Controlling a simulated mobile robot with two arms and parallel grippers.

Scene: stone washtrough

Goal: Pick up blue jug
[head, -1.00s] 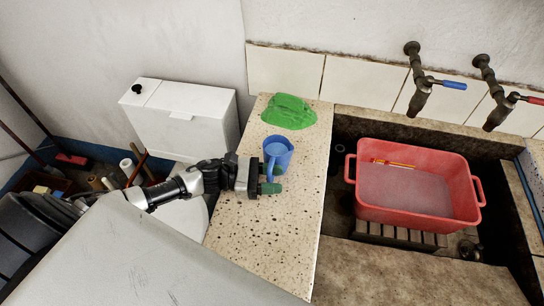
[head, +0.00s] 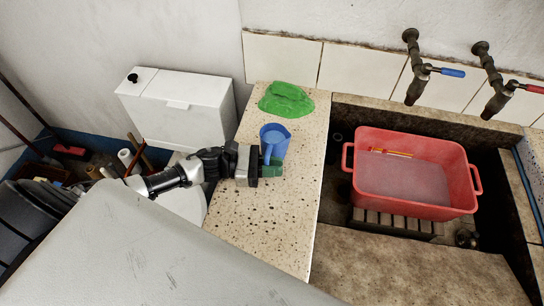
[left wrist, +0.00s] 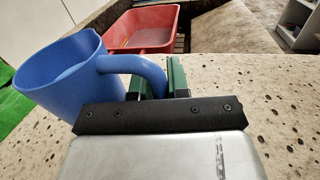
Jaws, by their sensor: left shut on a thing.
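The blue jug (head: 275,141) is at the speckled stone ledge, left of the washtrough. Its open top faces up in the head view. My left gripper (head: 271,168) is at the near side of the jug, its green fingers shut on the handle. In the left wrist view the jug (left wrist: 62,78) is on the left, and its handle runs to the green fingers of the gripper (left wrist: 157,80). The fingers hide the end of the handle. I cannot tell whether the jug's base touches the ledge. My right gripper is not in view.
A green cloth-like lump (head: 286,99) lies behind the jug on the ledge (head: 250,230). A red basin (head: 440,205) stands in the trough to the right, below two taps (head: 420,85). A white cistern (head: 175,112) is to the left. The near ledge is clear.

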